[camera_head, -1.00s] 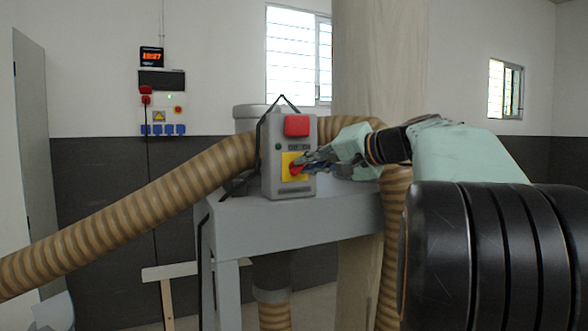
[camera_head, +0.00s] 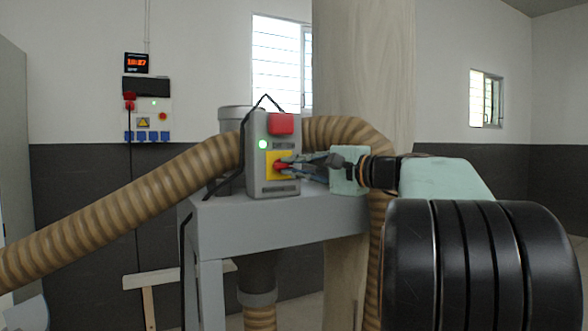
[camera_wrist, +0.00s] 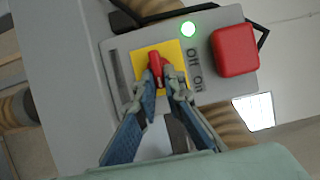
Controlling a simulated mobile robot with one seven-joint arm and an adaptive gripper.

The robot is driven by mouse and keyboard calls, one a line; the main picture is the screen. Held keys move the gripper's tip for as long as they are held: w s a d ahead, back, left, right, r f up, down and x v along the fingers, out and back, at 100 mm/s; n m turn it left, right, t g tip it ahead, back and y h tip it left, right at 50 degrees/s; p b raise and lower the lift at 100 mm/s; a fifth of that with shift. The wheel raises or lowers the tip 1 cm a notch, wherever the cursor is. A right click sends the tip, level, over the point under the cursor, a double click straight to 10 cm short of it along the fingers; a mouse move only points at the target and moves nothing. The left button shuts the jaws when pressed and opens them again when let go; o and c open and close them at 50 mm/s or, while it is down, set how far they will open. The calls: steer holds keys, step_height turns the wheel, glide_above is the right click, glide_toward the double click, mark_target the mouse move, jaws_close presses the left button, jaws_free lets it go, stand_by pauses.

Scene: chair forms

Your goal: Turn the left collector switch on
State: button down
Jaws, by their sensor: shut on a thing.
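The collector switch box (camera_head: 261,187) is a grey case on the grey stand, with a red block at its top and a yellow plate (camera_head: 271,176). A red rotary knob (camera_wrist: 155,63) sits on the yellow plate. My gripper (camera_head: 284,165) reaches in from the right, and its two fingertips are closed on the knob's sides. In the wrist view the knob shows between the fingertips (camera_wrist: 161,83), beside the "Off" and "On" labels. The green light (camera_head: 263,145) on the box is lit, and it shows bright in the wrist view too (camera_wrist: 188,29).
A ribbed tan hose (camera_head: 120,208) runs behind the box and down to the left. The grey stand (camera_head: 285,222) carries the box. A wooden post (camera_head: 362,70) rises behind. A wall panel with sockets (camera_head: 148,110) hangs at the back left.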

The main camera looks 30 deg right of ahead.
steer(key=shift+r, duration=0.1)
stand_by(0.3)
steer(key=c, duration=2.2)
jaws_free()
steer(key=shift+o, duration=0.9)
steer(key=shift+w+a, duration=0.1)
steer(key=v, duration=1.2)
